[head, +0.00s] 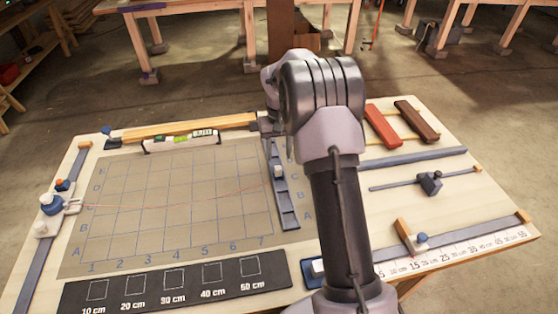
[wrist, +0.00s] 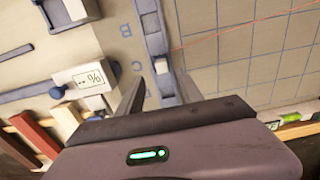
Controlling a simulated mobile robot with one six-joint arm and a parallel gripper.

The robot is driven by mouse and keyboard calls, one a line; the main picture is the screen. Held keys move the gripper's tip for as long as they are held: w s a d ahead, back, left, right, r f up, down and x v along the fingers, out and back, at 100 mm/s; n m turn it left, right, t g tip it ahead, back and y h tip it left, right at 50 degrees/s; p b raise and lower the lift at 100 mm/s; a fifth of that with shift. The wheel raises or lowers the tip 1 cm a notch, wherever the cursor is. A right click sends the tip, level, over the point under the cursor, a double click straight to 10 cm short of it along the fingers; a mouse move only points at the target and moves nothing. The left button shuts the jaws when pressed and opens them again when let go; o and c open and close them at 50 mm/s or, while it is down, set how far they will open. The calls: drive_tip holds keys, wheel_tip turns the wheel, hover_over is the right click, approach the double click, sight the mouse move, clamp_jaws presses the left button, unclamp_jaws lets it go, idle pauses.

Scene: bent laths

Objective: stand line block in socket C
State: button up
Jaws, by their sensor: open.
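The line block (head: 278,171) is a small pale block on the dark slotted rail (head: 288,208) along the grid board's right edge. In the wrist view the line block (wrist: 161,66) sits in the rail (wrist: 153,30) beside the letter C and looks upright; how deep it sits is unclear. A thin red line runs across the board towards it from the blue and white line holder (head: 50,203) at the left. My gripper (wrist: 160,82) is open, its fingers either side of the block in the picture. Contact cannot be told. In the head view my arm hides the gripper.
A spirit level (head: 182,142) lies along the board's back edge. Red (head: 382,127) and brown (head: 417,120) bars lie back right. A dark strip with marked squares (head: 190,278) lies in front. A grey sliding gauge (head: 430,183) and a ruler (head: 465,247) lie right.

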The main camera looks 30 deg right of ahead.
drive_tip(key=s+a+r+t, duration=0.1)
drive_tip(key=s+a+r, duration=0.35)
drive_tip(key=r, duration=0.45)
drive_tip(key=s+a+r+t, duration=0.1)
drive_tip(key=s+a+r, duration=0.35)
drive_tip(key=r, duration=0.45)
drive_tip(key=s+a+r+t, duration=0.1)
drive_tip(key=s+a, duration=0.2)
drive_tip(key=s, duration=0.4)
drive_tip(key=s+a+r+t+y, duration=0.1)
drive_tip(key=s+a, duration=0.3)
drive_tip(key=s, duration=0.3)
drive_tip(key=s+a+r+m+t+y, duration=0.1)
drive_tip(key=s+a, duration=0.3)
drive_tip(key=s, duration=0.4)
drive_tip(key=shift+t+p, duration=0.4)
